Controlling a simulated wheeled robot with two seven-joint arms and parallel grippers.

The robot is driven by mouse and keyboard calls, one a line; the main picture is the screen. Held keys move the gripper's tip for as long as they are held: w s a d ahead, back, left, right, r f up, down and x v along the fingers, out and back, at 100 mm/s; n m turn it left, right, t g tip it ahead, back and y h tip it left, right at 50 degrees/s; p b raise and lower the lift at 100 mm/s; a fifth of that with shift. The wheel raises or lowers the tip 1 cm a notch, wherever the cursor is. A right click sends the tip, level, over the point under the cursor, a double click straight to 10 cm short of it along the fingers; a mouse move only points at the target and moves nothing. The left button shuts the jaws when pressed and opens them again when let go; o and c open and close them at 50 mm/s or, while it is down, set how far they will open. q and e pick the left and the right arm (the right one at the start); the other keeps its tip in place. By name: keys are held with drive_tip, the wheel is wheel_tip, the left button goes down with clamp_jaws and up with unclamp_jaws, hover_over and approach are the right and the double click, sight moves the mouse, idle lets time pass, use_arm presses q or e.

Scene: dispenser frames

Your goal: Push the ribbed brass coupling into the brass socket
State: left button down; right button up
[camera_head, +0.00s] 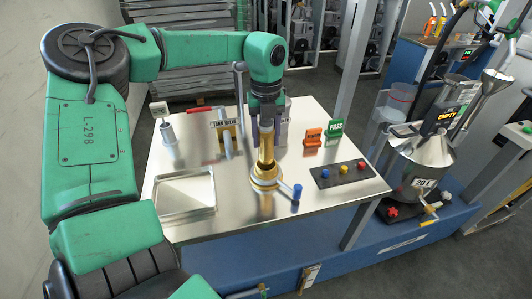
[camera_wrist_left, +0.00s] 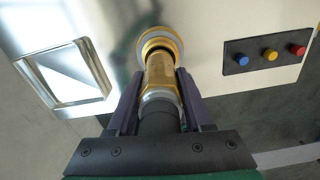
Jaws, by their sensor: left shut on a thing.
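The brass coupling (camera_head: 266,150) is upright in the middle of the steel worktop. My left gripper (camera_head: 266,128) is shut on it from above. In the left wrist view, the two dark fingers of my left gripper (camera_wrist_left: 160,92) lie along both sides of the coupling (camera_wrist_left: 160,70). The brass socket (camera_head: 264,182) is a round ring on the worktop, directly below the coupling; it also shows in the left wrist view (camera_wrist_left: 161,37). The coupling's lower end meets or overlaps the socket; I cannot tell how deep it sits. My right gripper is not in view.
A blue-tipped lever (camera_head: 296,192) sticks out right of the socket. A button panel (camera_head: 340,175) lies further right, a square tray (camera_head: 186,192) left.

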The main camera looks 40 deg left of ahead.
sight(266, 155)
use_arm(q)
drive_tip(key=shift+w+f, duration=0.1)
drive_tip(key=shift+f, duration=0.75)
drive_tip(key=f, duration=0.2)
drive_tip(key=s+f, duration=0.1)
drive_tip(key=f, duration=0.1)
drive_tip(key=shift+d+f+p, duration=0.1)
drive_tip(key=shift+d+p, duration=0.2)
drive_tip(key=shift+p, duration=0.05)
drive_tip(key=shift+w+a+f, duration=0.1)
drive_tip(key=shift+w+a, duration=0.05)
drive_tip(key=shift+w, duration=0.15)
drive_tip(key=shift+c, duration=1.5)
unclamp_jaws()
drive_tip(key=shift+s, duration=0.15)
drive_tip(key=shift+a, duration=0.2)
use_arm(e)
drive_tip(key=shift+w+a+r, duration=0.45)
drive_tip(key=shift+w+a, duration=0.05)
use_arm(q)
drive_tip(key=shift+w, duration=0.2)
